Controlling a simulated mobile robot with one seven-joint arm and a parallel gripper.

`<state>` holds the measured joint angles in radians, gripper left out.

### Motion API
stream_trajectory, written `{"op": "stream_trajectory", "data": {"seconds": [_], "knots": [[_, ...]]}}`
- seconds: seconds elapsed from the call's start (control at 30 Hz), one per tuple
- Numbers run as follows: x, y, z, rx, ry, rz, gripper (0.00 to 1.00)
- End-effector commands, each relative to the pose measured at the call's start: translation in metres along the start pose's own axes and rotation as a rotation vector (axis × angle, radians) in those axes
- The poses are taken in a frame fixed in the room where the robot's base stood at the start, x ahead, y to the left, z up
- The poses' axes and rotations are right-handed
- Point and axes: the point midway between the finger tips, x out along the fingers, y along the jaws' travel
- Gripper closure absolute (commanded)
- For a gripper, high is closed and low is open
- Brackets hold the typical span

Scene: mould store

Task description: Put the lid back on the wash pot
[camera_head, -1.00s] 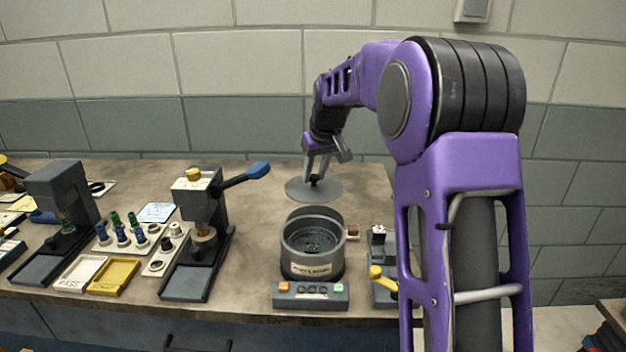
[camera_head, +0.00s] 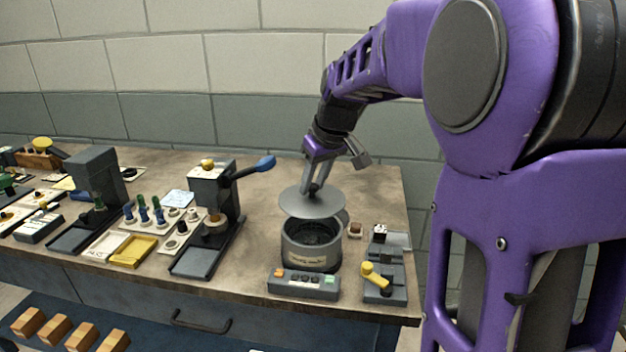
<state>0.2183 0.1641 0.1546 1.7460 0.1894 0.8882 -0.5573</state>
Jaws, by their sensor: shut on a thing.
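The wash pot (camera_head: 308,256) is a round grey metal pot with a label on its front, standing on the bench behind a small control box. Its top is partly open and its dark inside shows. The lid (camera_head: 298,205) is a flat grey disc with a dark knob at its middle. My gripper (camera_head: 313,187) is shut on the lid's knob and holds the lid over the back and left part of the pot's mouth. The lid looks a little above the rim; I cannot tell whether its edge touches. The knob is mostly hidden by the fingers.
The control box (camera_head: 304,284) with buttons sits in front of the pot. A device with a yellow handle (camera_head: 375,275) stands to the right. A press with a blue-tipped lever (camera_head: 215,205) stands to the left.

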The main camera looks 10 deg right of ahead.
Motion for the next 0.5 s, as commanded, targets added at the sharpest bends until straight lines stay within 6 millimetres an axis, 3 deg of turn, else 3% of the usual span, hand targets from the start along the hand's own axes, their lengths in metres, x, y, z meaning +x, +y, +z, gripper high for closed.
{"op": "stream_trajectory", "data": {"seconds": [0.5], "knots": [[0.045,0.000,0.018,0.000,0.000,0.000,1.00]]}}
